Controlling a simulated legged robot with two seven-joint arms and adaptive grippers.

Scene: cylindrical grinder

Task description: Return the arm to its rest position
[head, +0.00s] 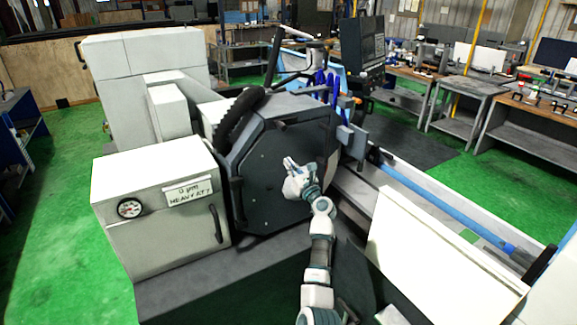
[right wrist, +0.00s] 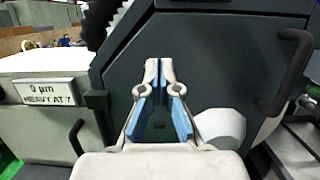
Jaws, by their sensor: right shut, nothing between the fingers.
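My right arm reaches up from the bottom of the head view to the grinder. My right gripper (head: 289,161) is in front of the grinder's dark octagonal cover (head: 268,178). In the right wrist view the gripper (right wrist: 159,68) has its fingertips together, with blue pads and nothing held. The dark cover (right wrist: 205,60) fills the background there. I cannot tell the exact distance between the fingertips and the cover. My left gripper is not in view.
A white cabinet (head: 150,245) with a dial gauge (head: 130,208) and a handle stands left of the cover. A blue bar (head: 430,202) and a white panel (head: 435,265) lie to the right. Workbenches (head: 465,95) stand behind. Green floor (head: 60,200) is open at left.

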